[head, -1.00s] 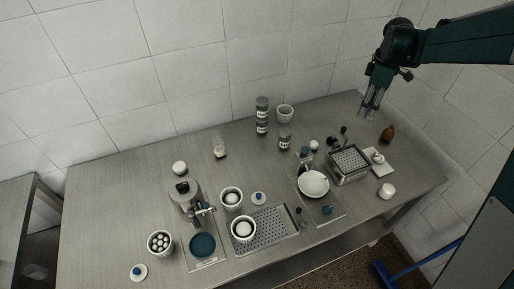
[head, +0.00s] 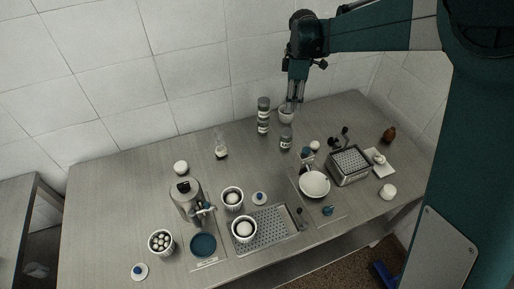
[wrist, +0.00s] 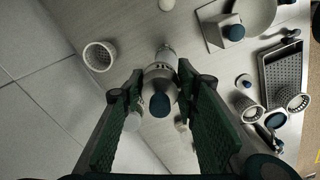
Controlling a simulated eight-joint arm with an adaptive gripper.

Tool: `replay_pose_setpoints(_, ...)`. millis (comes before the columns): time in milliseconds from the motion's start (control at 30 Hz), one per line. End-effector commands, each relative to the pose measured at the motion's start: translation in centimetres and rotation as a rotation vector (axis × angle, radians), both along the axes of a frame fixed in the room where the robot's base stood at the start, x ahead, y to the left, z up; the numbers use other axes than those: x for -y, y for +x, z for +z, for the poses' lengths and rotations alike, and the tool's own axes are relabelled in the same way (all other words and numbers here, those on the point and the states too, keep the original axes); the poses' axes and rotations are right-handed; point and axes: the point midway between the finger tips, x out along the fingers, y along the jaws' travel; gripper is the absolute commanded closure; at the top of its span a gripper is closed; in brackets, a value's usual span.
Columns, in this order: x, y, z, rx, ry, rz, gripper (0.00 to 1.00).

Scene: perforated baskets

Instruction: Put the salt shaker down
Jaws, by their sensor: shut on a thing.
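My gripper (head: 291,105) is above the back of the table, in front of the wall and close over the white cup in the head view. It is shut on the salt shaker (wrist: 160,104); in the wrist view a pale grey body with a dark blue rounded end shows between the green fingers. The shaker is too small and blended with the fingers to make out in the head view. Its lower end is hidden, and I cannot tell its exact height over the table.
A tall stack of jars (head: 263,117) stands left of my gripper, with a white cup (head: 286,117) and a single jar (head: 286,139) close by. A metal basket (head: 350,163) and a white bowl (head: 314,184) are to the right. The tabletop (head: 125,185) is bare at the left.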

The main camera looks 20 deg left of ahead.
Motion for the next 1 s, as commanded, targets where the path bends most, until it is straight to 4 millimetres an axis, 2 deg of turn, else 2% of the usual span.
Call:
replay_pose_setpoints(33, -1.5, -0.8, 0.0, 0.000, 0.000, 0.020, 0.83)
replay_pose_setpoints(200, -5.6, -3.2, 0.0, 0.000, 0.000, 0.076, 0.83)
replay_pose_setpoints(600, -11.8, -7.3, 0.0, 0.000, 0.000, 0.164, 0.83)
replay_pose_setpoints(633, -12.1, -7.5, -0.1, 0.000, 0.000, 0.167, 0.83)
replay_pose_setpoints(1000, -11.8, -7.2, -7.5, 0.000, 0.000, 0.163, 0.83)
